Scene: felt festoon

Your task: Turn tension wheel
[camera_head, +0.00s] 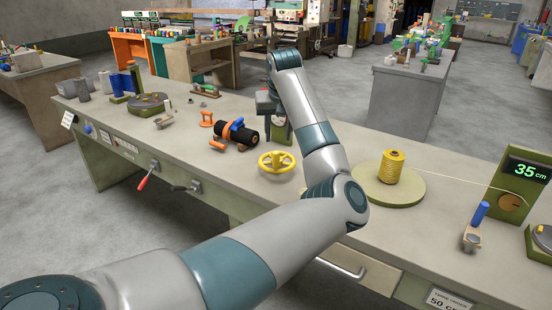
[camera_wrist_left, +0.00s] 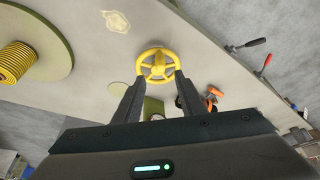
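The yellow spoked tension wheel (camera_head: 277,162) lies on the workbench, left of my left forearm in the head view. In the left wrist view the wheel (camera_wrist_left: 158,65) shows just beyond my fingertips, between their lines. My left gripper (camera_wrist_left: 157,82) is open, with two dark fingers apart and nothing between them. In the head view my left gripper (camera_head: 269,128) is a dark shape behind the wheel, partly beside a green dial device. I cannot tell whether a fingertip touches the wheel. My right gripper is in neither view.
A yellow yarn spool (camera_head: 392,167) stands on a round green turntable (camera_head: 405,193) to the right. A display (camera_head: 529,170) reads 35 cm. A black roll in an orange holder (camera_head: 236,134) sits left of the wheel.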

